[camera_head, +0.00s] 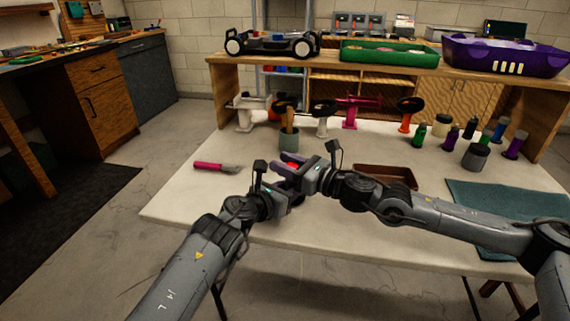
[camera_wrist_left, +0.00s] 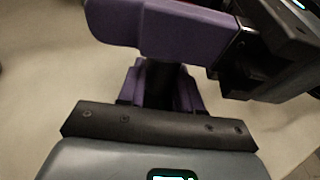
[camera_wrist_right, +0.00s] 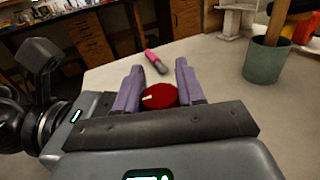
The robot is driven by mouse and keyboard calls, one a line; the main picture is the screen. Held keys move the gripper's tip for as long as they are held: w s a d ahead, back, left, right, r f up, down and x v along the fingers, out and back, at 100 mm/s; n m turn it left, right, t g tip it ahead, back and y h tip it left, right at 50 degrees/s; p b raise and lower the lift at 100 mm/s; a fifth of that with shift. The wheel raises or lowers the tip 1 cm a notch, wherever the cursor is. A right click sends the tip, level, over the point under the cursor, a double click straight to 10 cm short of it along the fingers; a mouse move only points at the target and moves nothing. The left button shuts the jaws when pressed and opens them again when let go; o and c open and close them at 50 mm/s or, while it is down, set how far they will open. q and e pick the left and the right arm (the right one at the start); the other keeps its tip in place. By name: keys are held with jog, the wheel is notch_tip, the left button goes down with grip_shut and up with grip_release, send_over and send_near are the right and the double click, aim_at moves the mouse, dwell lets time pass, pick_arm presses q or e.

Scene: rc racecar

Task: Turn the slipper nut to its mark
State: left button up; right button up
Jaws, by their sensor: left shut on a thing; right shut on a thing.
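The slipper nut looks like a round red knob (camera_wrist_right: 160,96) with a short white mark on its left part. In the right wrist view it sits between the purple fingers of my right gripper (camera_wrist_right: 154,88), which is shut on it. It shows as a small red patch (camera_head: 291,165) in the head view. My left gripper (camera_wrist_left: 160,85) is shut just below, on a dark part (camera_wrist_left: 160,78) mostly hidden by the right gripper's large purple finger (camera_wrist_left: 180,30). Both grippers are close together above the white table. I cannot see a matching mark on the part beneath the nut.
A pink-handled tool (camera_head: 216,167) lies left on the table (camera_head: 190,205). A grey-green cup (camera_head: 289,140) stands behind the grippers. A brown tray (camera_head: 385,174) and teal mat (camera_head: 500,205) lie right. Several bottles stand back right. A car chassis (camera_head: 272,42) is on the shelf.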

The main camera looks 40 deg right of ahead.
jog(key=o, duration=1)
jog(key=shift+c, duration=0.2)
jog(key=v, duration=1.2)
pick_arm(q)
jog(key=o, duration=1)
jog(key=shift+o, duration=0.2)
jog(key=shift+a, duration=0.15)
